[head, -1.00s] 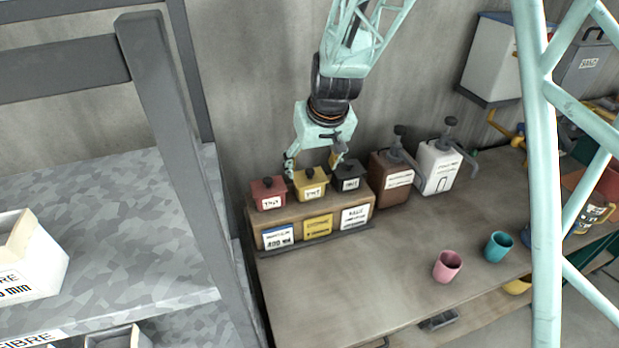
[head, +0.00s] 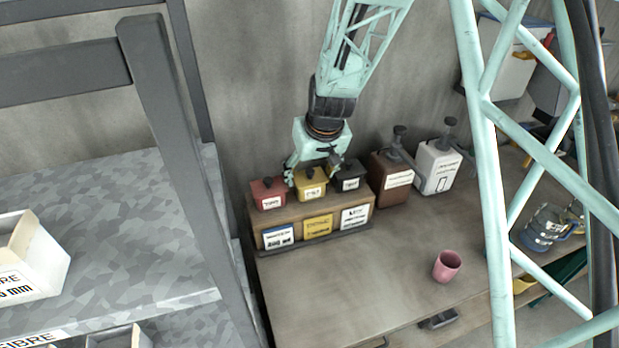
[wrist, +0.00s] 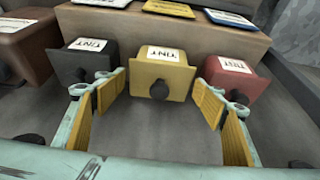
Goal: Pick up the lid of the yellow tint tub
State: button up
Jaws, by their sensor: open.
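The yellow tint tub (head: 313,191) stands between a red tub and a black tub on a wooden stand. Its yellow lid with a dark round knob is partly covered by my gripper in the head view. In the wrist view the lid (wrist: 141,84) sits in the middle with its knob towards me. My gripper (wrist: 160,88) is open and empty, with one yellow-padded finger on each side of the lid. In the head view my gripper (head: 312,174) is low over the yellow tub. I cannot tell whether the fingers touch it.
The red tub (head: 268,196) and the black tub (head: 350,184) stand close beside the fingers. Brown (head: 392,178) and white (head: 436,168) pump dispensers stand right of the stand (head: 262,220). A pink cup (head: 447,266) is on the bench (head: 340,290), whose front area is mostly clear.

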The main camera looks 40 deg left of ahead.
aim_at(309, 170)
jog(key=shift+c, duration=0.6)
jog(key=c, duration=0.5)
jog(key=shift+r, duration=0.1)
jog(key=shift+r, duration=1.55)
jog(key=shift+s+d+r, duration=0.1)
jog(key=shift+s+d, duration=0.05)
jog(key=s+d, duration=0.3)
jog(key=s+d+r+b, duration=0.1)
jog(key=s+d, duration=0.3)
jog(key=s+d+b, duration=0.1)
jog(key=s+d, duration=0.2)
jog(key=s, duration=0.1)
jog(key=shift+d+r, duration=0.4)
jog(key=shift+s, duration=0.1)
